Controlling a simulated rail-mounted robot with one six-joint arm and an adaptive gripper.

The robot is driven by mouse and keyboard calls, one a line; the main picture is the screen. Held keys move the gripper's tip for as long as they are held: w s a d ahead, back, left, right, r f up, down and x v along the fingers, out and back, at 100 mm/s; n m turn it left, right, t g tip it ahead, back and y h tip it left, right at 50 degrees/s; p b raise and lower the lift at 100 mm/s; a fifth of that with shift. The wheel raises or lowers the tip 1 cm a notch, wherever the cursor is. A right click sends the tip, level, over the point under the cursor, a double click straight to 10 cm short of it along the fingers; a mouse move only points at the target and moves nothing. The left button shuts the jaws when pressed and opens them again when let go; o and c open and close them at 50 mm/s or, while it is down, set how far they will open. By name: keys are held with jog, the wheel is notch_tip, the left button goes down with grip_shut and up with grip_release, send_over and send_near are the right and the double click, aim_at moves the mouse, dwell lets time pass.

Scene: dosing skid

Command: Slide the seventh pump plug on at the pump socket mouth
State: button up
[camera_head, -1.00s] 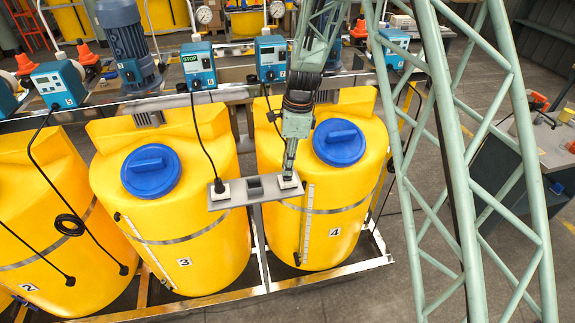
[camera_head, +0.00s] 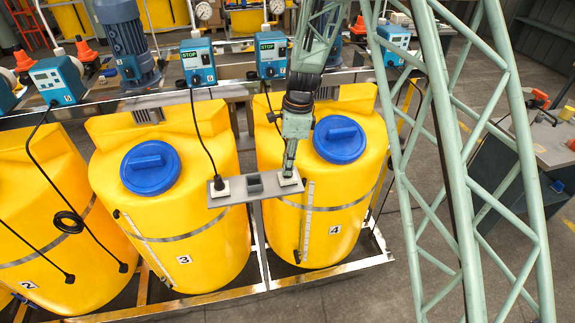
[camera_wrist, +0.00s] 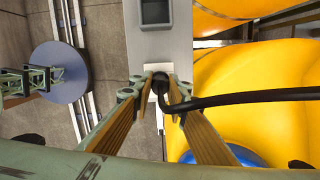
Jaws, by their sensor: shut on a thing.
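My gripper (camera_wrist: 160,88) is shut on a black pump plug (camera_wrist: 160,83), whose cable (camera_wrist: 250,97) runs off to the right in the wrist view. In the head view my gripper (camera_head: 290,174) points down at the right end of a grey socket bar (camera_head: 233,199). The plug is at the white square socket (camera_head: 284,182) there; the fingers hide much of it, and I cannot tell how deep it sits. A second white socket (camera_head: 219,188) at the bar's left end has a black plug with a cable in it.
Yellow tanks with blue lids stand behind and beside the bar, including tank 3 (camera_head: 190,230) and tank 4 (camera_head: 330,225). Blue pumps (camera_head: 270,57) sit on the rail above. Loose cables hang over the left tanks. A workbench (camera_head: 545,145) stands at the right.

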jog(key=shift+f, duration=0.15)
jog(key=o, duration=1)
jog(key=shift+c, duration=0.2)
jog(key=shift+r, duration=0.2)
notch_tip(320, 180, up, 12)
jog(key=d, duration=0.1)
jog(key=shift+d+f, duration=0.2)
jog(key=shift+d, duration=0.05)
dwell(0.7)
